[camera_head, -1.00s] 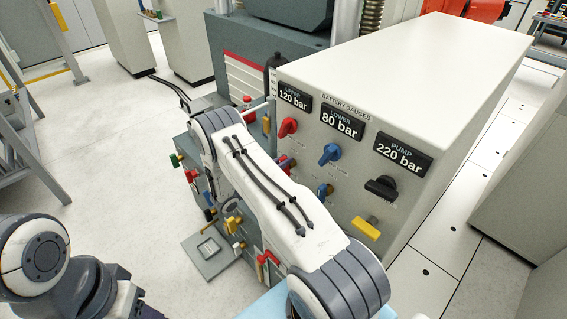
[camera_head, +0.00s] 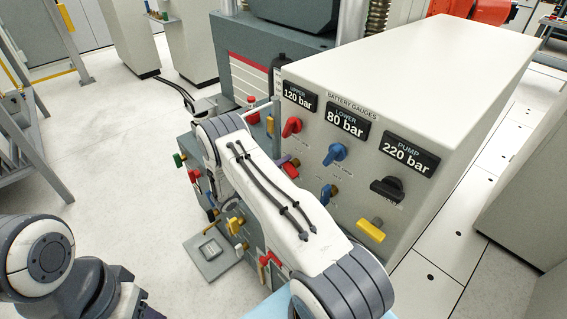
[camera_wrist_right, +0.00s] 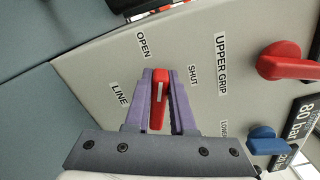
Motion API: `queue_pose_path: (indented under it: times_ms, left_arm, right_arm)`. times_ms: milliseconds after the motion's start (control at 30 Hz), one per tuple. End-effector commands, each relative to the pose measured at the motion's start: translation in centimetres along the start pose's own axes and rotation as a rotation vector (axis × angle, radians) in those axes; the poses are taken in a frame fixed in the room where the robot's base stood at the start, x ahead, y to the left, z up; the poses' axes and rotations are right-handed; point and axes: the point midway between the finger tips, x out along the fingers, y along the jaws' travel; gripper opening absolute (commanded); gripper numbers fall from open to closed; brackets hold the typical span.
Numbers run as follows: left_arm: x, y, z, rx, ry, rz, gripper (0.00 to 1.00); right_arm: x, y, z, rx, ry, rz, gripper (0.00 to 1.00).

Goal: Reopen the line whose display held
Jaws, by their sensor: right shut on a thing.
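My right gripper (camera_wrist_right: 160,76) has purple fingers closed around a small red lever (camera_wrist_right: 157,105) on the pale panel. Labels OPEN, SHUT and LINE surround the lever, with UPPER GRIP to the right. In the head view my right arm hides most of this gripper; the red lever (camera_head: 291,169) shows just past the arm. The upper display (camera_head: 299,96) reads 120 bar, the lower display (camera_head: 346,124) 80 bar, and the pump display (camera_head: 410,153) 220 bar. A blue lever (camera_head: 327,194) sits below the lower display. My left gripper is out of view; only its arm shows.
The panel also has a red knob (camera_head: 291,127), a blue knob (camera_head: 335,153), a black knob (camera_head: 387,190) and a yellow handle (camera_head: 371,229). A grey machine (camera_head: 245,50) stands behind. Open floor (camera_head: 110,150) lies to the left.

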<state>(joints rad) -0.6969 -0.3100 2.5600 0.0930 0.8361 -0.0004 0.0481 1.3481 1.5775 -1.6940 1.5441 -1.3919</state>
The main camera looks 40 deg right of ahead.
Motion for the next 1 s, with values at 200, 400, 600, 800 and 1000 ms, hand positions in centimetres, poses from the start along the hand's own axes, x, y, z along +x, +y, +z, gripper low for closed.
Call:
queue_pose_path:
  times_ms: [200,400,600,800,1000]
  left_arm:
    - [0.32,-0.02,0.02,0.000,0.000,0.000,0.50]
    - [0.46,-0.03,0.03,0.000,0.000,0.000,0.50]
    - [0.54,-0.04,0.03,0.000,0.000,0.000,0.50]
    - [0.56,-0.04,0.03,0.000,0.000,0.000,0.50]
    - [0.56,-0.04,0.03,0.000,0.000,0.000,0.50]
  right_arm:
    - [-0.07,0.61,-0.08,-0.178,-0.001,0.002,0.00]
    - [-0.07,0.90,-0.14,-0.300,-0.001,0.002,0.00]
    - [-0.07,1.06,-0.19,-0.375,-0.002,0.002,0.00]
    - [-0.07,1.12,-0.21,-0.406,-0.002,0.002,0.00]
    - [-0.07,1.13,-0.22,-0.412,-0.002,0.002,0.00]
